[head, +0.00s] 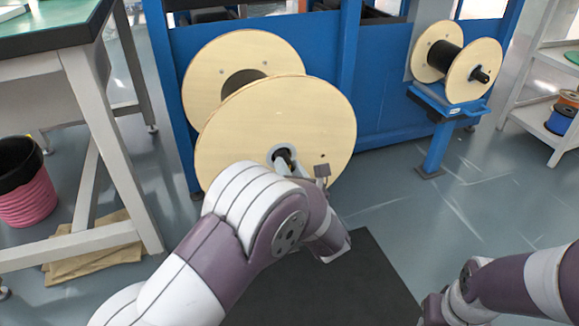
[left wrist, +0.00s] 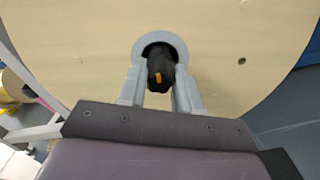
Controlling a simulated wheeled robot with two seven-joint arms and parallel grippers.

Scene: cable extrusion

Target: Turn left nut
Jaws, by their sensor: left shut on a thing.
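A large wooden cable spool (head: 310,105) stands at the middle of the head view, with a dark nut (head: 284,158) at its hub. In the left wrist view the black nut (left wrist: 160,72), with a yellow mark, sits in front of the grey hub ring of the spool (left wrist: 80,45). My left gripper (head: 286,165) is at the hub, its two grey fingers (left wrist: 160,82) on either side of the nut and shut on it. In the head view my left arm hides part of the spool's lower edge. My right gripper is outside the view; only part of the right arm shows at lower right.
A blue machine frame (head: 380,90) stands behind the spool. A smaller spool (head: 467,68) sits on a blue stand at the right. A green-topped table (head: 45,25) and a pink bin (head: 24,190) are at the left. A dark mat (head: 350,290) lies on the floor.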

